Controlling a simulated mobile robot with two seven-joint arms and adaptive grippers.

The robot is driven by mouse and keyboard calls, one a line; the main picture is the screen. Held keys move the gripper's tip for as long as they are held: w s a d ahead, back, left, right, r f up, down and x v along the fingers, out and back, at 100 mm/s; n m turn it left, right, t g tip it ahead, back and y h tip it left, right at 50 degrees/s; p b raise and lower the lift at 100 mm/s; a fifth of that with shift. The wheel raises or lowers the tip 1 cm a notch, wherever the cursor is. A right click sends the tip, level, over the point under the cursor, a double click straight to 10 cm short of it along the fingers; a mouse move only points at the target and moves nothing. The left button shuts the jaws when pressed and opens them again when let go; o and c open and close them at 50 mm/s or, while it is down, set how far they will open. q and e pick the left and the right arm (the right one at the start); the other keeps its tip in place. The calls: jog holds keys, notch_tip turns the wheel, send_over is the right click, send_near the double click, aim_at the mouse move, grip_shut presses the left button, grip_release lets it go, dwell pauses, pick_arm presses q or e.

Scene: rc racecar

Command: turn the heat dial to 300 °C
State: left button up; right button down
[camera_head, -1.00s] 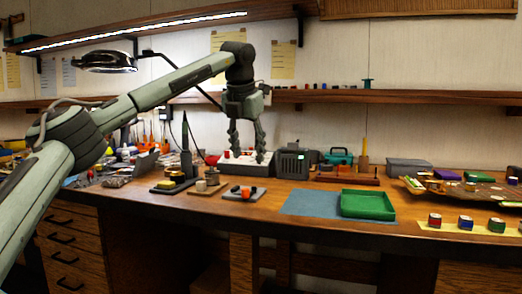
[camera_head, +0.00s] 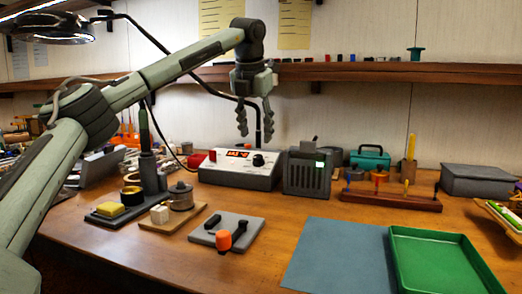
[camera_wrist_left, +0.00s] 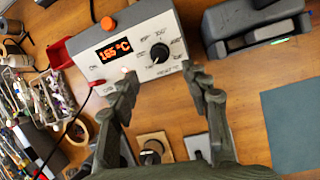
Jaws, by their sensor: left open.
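The heat dial (camera_wrist_left: 160,54) is a dark round knob on the sloped face of the grey-white soldering station (camera_wrist_left: 130,28). Printed temperature marks surround it. The orange display (camera_wrist_left: 114,50) reads about 165 °C. In the head view the station (camera_head: 222,172) stands on the bench, with the dial (camera_head: 258,160) on its right part. My left gripper (camera_head: 256,125) is open and empty above the station. In the wrist view its fingers (camera_wrist_left: 163,82) spread on either side below the dial, apart from it. My right gripper is not in view.
A dark grey box (camera_head: 306,175) stands close right of the station. A tall iron stand (camera_head: 147,165) is at its left. A grey plate with an orange-capped part (camera_head: 223,239) lies in front. A green tray (camera_head: 438,262) and blue mat (camera_head: 335,255) lie right.

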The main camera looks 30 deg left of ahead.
aim_at(258, 157)
pick_arm(q)
jog(key=shift+x, duration=3.85)
grip_shut()
